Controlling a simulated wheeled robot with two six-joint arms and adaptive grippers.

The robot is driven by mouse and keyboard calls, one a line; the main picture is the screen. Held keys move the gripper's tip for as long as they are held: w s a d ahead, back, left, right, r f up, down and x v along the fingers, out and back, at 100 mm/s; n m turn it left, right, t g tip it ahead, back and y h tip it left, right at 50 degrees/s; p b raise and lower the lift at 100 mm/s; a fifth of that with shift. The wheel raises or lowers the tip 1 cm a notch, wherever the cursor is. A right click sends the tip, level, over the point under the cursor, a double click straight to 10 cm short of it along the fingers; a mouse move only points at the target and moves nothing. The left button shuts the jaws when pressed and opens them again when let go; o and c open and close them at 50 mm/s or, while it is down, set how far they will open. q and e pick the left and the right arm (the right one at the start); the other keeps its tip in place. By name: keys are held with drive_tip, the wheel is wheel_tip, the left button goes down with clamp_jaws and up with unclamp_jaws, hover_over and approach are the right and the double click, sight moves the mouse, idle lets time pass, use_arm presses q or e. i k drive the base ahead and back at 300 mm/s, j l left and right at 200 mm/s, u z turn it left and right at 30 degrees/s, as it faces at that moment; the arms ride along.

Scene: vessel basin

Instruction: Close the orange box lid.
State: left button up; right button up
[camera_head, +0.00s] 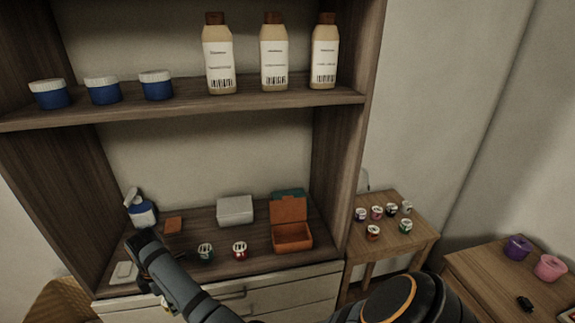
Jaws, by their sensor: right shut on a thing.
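The orange box (292,237) stands on the lower shelf, right of the middle. Its lid (288,209) is raised at the back, so the box is open and its inside shows. My right gripper (139,243) is far to the left of the box, low over the shelf's left part. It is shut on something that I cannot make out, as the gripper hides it. My left gripper is not in view.
A blue jar (142,214) with a tilted white lid stands behind my right gripper. A grey-white box (235,210) and a teal box (287,194) stand near the orange box. Small jars (205,252) (240,250) stand in front. A side table (405,241) holds several more.

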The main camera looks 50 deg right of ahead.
sight(286, 210)
drive_tip(key=j+z, duration=0.1)
drive_tip(key=z, duration=0.35)
drive_tip(key=j+z, duration=0.1)
drive_tip(key=z, duration=0.3)
drive_tip(key=j+z, duration=0.1)
drive_tip(key=z, duration=0.35)
